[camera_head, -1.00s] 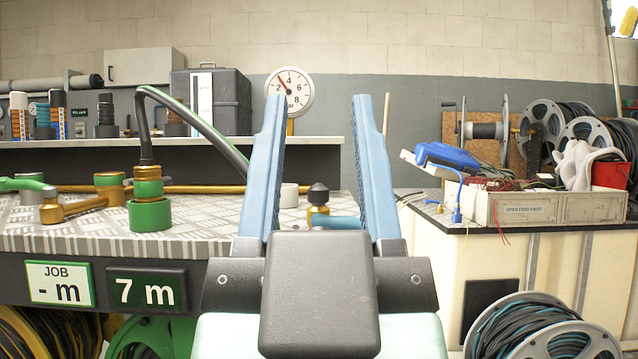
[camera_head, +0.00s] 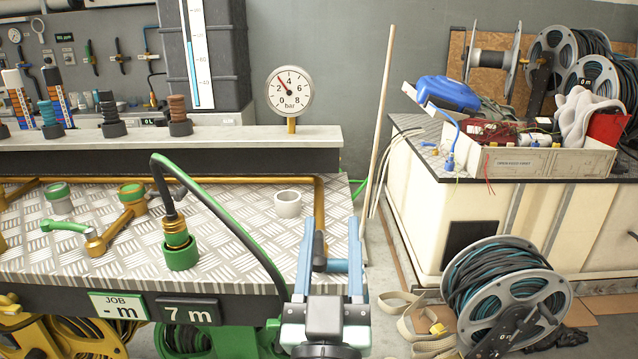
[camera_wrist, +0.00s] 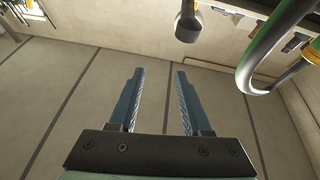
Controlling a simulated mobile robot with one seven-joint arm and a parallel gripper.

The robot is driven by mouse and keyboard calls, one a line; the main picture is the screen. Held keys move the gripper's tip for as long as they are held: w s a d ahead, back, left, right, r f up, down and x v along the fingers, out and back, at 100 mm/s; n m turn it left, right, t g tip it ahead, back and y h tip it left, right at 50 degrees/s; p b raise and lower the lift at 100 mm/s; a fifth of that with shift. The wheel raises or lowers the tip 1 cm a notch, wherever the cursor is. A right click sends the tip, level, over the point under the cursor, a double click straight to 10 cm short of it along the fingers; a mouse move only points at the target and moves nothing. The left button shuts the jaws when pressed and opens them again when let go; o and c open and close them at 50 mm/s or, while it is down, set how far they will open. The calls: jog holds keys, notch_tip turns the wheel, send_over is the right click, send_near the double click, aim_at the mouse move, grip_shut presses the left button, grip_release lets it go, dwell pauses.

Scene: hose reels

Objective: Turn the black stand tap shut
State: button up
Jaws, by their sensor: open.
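A small tap-like fitting with a black top (camera_head: 319,245) stands near the right end of the bench; I take it for the black stand tap. A short blue bar (camera_head: 337,266) shows beside its lower part, and its base is hidden behind my gripper. My gripper (camera_head: 331,240) is open, with its two blue fingers pointing away from me. In the head view the black top appears between the fingers; I cannot tell whether they touch it. In the wrist view my gripper (camera_wrist: 158,72) is also open, with only floor between the fingertips.
A black hose arches from a green and brass fitting (camera_head: 180,250) down past the bench front, left of my gripper. A grey ring (camera_head: 288,204) and a brass pipe lie behind. A pressure gauge (camera_head: 289,90) stands at the back. A hose reel (camera_head: 508,298) sits on the floor at right.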

aim_at(320, 238)
jog(key=s+a+f+n+g+y+p, duration=0.15)
jog(key=s+f+g+p, duration=0.4)
jog(key=p, duration=1.45)
jog(key=shift+n+t, duration=0.35)
jog(key=shift+t, duration=0.1)
jog(key=w, duration=1.2)
jog(key=shift+w+p, duration=0.35)
jog(key=shift+d, duration=0.1)
grip_shut()
jog(key=shift+f, duration=0.1)
